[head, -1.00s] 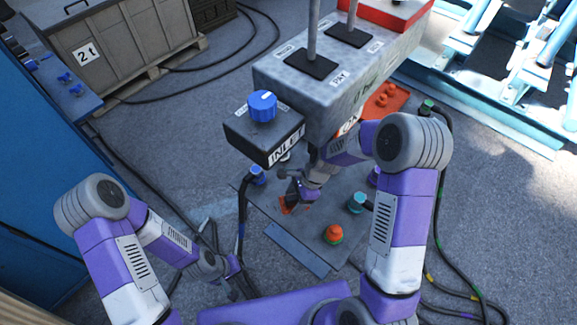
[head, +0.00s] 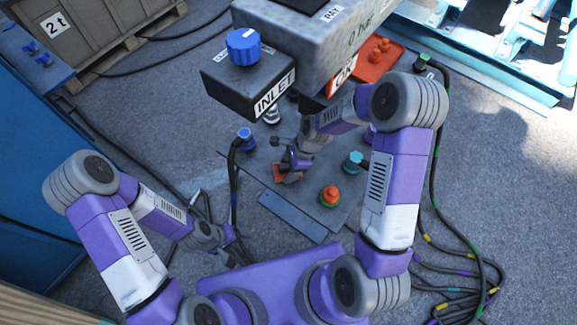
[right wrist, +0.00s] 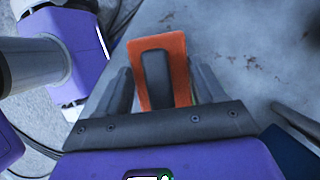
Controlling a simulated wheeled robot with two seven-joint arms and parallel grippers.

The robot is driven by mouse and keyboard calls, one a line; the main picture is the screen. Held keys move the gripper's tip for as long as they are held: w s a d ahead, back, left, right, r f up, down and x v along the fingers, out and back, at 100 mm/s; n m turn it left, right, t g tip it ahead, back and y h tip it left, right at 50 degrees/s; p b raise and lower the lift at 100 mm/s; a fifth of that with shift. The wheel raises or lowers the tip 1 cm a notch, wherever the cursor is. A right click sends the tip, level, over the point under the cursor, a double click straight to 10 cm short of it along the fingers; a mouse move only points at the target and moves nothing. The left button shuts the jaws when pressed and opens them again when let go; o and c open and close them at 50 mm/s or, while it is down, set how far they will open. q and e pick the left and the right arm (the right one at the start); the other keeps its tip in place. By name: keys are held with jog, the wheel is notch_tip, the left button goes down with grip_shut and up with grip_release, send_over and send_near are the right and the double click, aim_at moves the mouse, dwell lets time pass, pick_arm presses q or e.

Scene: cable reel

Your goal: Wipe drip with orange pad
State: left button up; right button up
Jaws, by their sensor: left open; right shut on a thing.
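The orange pad (right wrist: 179,50) has a dark grip strip along its middle. It sits between the two fingers of my right gripper (right wrist: 168,85), which is shut on it. In the head view the orange pad (head: 280,172) shows low at the right gripper (head: 288,170), over the grey plate under the inlet box. I cannot tell whether the pad touches the plate. Dark blotches mark the grey surface (right wrist: 245,60) beyond the pad in the right wrist view; I cannot tell which is the drip. My left gripper (head: 228,240) is open and empty, low at the left near black cables.
The black INLET box (head: 250,85) with a blue knob (head: 243,46) overhangs the plate (head: 300,205). A blue connector (head: 244,138), a teal connector (head: 353,161) and an orange-topped fitting (head: 330,195) stand on the plate. Cables (head: 436,180) run on the right. Open floor lies left.

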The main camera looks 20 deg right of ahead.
pick_arm(q)
jog(key=shift+f+b, duration=0.65)
pick_arm(e)
jog(key=shift+f, duration=1)
